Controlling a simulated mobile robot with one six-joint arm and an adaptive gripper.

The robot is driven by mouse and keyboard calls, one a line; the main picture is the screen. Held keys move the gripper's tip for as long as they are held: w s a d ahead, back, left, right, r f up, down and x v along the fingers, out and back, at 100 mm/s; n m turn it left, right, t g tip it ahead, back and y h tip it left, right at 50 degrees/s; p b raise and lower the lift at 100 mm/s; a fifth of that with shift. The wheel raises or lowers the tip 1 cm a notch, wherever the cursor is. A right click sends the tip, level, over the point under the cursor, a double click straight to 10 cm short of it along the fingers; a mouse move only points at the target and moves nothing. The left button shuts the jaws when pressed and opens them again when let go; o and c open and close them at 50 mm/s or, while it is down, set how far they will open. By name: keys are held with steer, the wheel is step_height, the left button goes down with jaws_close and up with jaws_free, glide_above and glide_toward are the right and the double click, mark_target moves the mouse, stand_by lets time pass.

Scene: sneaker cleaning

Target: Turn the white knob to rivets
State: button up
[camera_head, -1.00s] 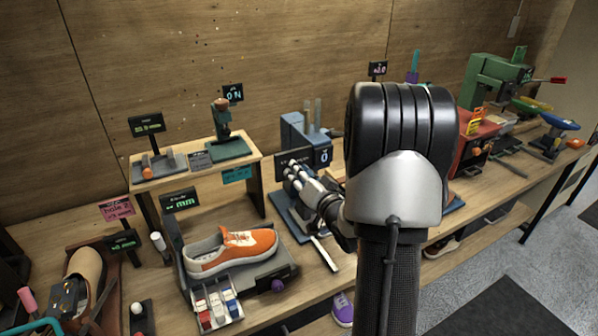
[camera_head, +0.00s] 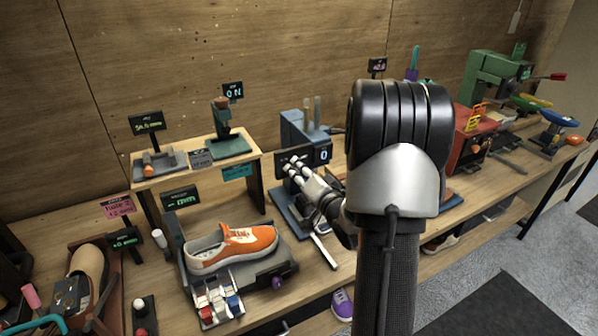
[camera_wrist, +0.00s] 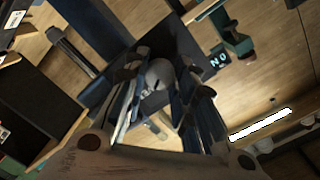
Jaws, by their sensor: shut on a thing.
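A pale round knob (camera_wrist: 158,76) sits between my finger pads on a dark panel in the wrist view. My gripper (camera_wrist: 160,85) is shut on it, with a finger on each side. In the head view my gripper (camera_head: 293,168) reaches the front of a blue machine (camera_head: 298,130) at the middle of the bench. A dark display (camera_head: 323,155) reading 0 is just right of the fingertips. The knob is hidden behind my fingers in the head view. No rivets label is readable there.
An orange sneaker (camera_head: 232,248) rests on a dark stand left of my gripper. A small wooden shelf (camera_head: 190,168) with a green device (camera_head: 229,146) stands behind it. A red machine (camera_head: 472,135) and a green press (camera_head: 492,82) stand farther right. My arm hides the bench between.

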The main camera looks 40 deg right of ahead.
steer(key=o, duration=1.1)
steer(key=v, duration=1.2)
steer(key=shift+r, duration=0.1)
